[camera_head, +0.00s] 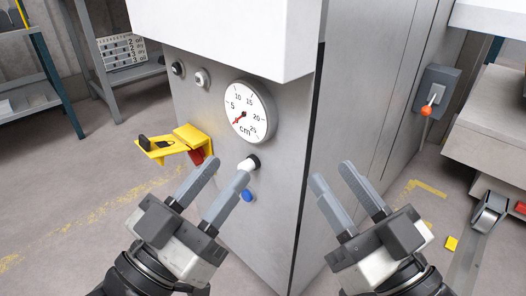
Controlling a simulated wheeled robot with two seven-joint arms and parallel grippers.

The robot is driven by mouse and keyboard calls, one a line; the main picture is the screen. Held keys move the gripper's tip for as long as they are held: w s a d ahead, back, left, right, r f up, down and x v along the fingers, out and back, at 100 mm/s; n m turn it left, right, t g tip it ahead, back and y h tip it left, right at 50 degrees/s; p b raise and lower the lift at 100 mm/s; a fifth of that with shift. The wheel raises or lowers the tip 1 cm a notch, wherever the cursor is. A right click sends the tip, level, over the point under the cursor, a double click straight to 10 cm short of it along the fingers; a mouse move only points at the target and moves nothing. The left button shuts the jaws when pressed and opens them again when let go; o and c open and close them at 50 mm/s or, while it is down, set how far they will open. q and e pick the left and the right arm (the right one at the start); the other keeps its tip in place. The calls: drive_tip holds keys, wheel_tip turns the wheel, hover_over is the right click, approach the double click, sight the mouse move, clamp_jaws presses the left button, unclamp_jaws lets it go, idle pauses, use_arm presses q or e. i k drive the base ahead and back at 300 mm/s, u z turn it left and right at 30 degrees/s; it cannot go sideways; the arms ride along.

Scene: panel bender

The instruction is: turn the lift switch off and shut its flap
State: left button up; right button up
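A yellow flap (160,147) sticks out to the left from a yellow switch housing (193,136) low on the machine's front, and looks open. A red part (197,156) shows just below the housing; the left gripper's finger partly covers that area. I cannot tell the switch's position. My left gripper (225,171) is open and empty, just below and right of the housing, with its fingers pointing up toward the panel. My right gripper (333,173) is open and empty in front of the machine's right side, well away from the flap.
A grey box with an orange-tipped lever (427,110) is on the right side. Shelves stand at left; open floor lies below.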

sight(196, 156)
drive_tip(key=z, duration=1.6)
drive_tip(key=k, duration=0.95)
drive_tip(key=u, duration=0.95)
drive_tip(key=i, duration=1)
